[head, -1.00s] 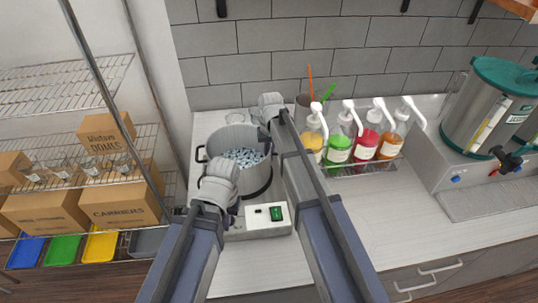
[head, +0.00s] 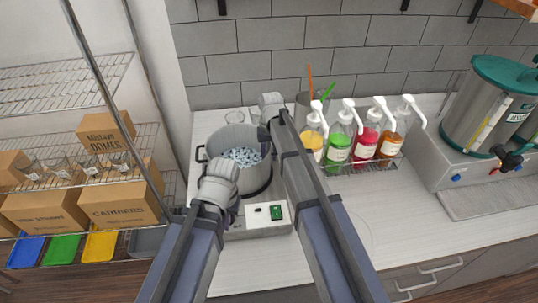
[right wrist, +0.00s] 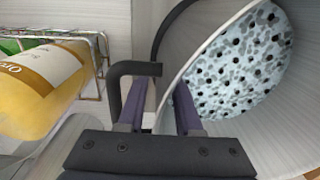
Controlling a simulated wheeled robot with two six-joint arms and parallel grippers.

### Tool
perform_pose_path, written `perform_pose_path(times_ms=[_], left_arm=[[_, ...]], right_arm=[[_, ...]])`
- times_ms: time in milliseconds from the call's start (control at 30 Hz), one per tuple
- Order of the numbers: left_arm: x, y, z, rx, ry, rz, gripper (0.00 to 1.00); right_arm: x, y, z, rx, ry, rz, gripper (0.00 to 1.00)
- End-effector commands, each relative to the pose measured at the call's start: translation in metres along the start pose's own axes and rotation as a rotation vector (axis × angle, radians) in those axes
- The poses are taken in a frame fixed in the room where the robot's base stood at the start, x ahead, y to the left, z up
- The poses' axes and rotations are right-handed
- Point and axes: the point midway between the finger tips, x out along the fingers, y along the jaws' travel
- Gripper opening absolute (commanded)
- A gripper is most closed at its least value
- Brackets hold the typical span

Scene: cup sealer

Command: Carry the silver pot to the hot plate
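The silver pot (head: 225,146) is upright and holds many small bluish-grey pieces. It stands on or just above the hot plate (head: 245,233), whose front shows a green switch; I cannot tell if they touch. My left gripper (head: 233,207) is at the pot's near left side, its fingertips unclear. My right gripper (right wrist: 160,115) is at the pot's right side. In the right wrist view its fingers are apart, beside the black handle (right wrist: 135,70), with the wall of the pot (right wrist: 185,62) between them. My right arm hides part of the pot in the head view.
Pump bottles (head: 338,150) stand in a wire rack right of the pot; a yellow one (right wrist: 45,88) is close to my right gripper. A large dispenser (head: 487,115) stands farther right. A wire shelf (head: 75,145) is left. The counter at front right is clear.

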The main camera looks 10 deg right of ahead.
Motion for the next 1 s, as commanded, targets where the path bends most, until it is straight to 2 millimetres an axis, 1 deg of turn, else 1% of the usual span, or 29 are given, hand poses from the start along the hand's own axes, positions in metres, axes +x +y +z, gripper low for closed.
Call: perform_pose_path(times_ms=[167, 367, 800, 900, 1000], left_arm=[[-0.006, -0.001, 0.0, 0.0, 0.0, 0.0, 0.0], [-0.025, -0.002, 0.002, 0.0, -0.001, 0.0, 0.0], [-0.092, -0.008, 0.006, -0.001, -0.003, 0.001, 0.0], [-0.106, -0.01, 0.007, -0.006, -0.004, 0.001, 0.0], [-0.117, -0.01, 0.008, -0.013, -0.004, 0.002, 0.0]], right_arm=[[-0.006, 0.0, 0.0, 0.0, 0.0, 0.0, 0.34], [-0.025, 0.0, 0.0, 0.0, 0.0, 0.0, 0.34], [-0.092, 0.0, 0.0, 0.0, 0.0, 0.0, 0.34], [-0.107, 0.0, 0.0, 0.0, 0.0, 0.0, 0.34], [-0.117, 0.0, 0.0, 0.0, 0.0, 0.0, 0.34]])
